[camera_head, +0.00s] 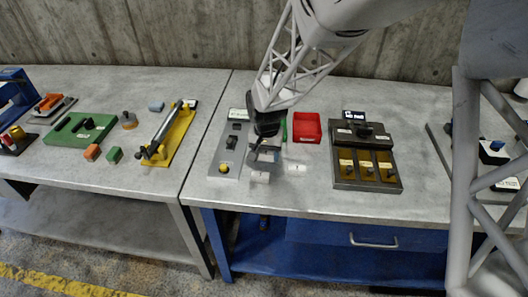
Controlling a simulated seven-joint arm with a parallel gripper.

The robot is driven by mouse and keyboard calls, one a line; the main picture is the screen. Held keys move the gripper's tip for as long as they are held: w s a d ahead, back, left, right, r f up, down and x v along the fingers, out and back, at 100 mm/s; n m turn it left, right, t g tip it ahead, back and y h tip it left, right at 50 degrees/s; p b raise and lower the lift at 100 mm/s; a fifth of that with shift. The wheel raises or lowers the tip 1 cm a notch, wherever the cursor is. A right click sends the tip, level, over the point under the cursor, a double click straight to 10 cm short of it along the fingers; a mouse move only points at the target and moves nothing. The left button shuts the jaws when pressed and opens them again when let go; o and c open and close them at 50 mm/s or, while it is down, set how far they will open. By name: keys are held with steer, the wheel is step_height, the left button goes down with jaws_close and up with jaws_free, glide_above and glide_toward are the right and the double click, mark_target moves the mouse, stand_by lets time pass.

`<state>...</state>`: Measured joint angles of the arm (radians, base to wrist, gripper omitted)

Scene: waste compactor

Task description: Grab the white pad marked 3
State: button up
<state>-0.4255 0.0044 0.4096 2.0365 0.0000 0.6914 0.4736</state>
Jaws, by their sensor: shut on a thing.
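My gripper (262,168) points down over the front middle of the right-hand table, its dark body above its grey fingers. It is shut on a small white pad (260,178) at the fingertips. The number on this pad is too small to read. A second white pad (297,167) lies on the table just to the right, apart from the gripper, and its marking is also unreadable. The fingers hide part of the held pad and the table behind.
A grey panel (226,153) with a yellow button lies just left of my gripper. A red bin (307,128) stands behind right, with a green item beside it. A dark unit with brown compartments (367,170) stands further right. The table front between is clear.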

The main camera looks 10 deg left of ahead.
steer(key=s+d, duration=0.1)
steer(key=s, duration=0.3)
steer(key=s+d+r, duration=0.1)
steer(key=s+d, duration=0.1)
steer(key=s, duration=0.2)
steer(key=s+d, duration=0.2)
steer(key=s, duration=0.2)
steer(key=shift+s+d+r, duration=0.15)
steer(key=shift+s+d, duration=0.1)
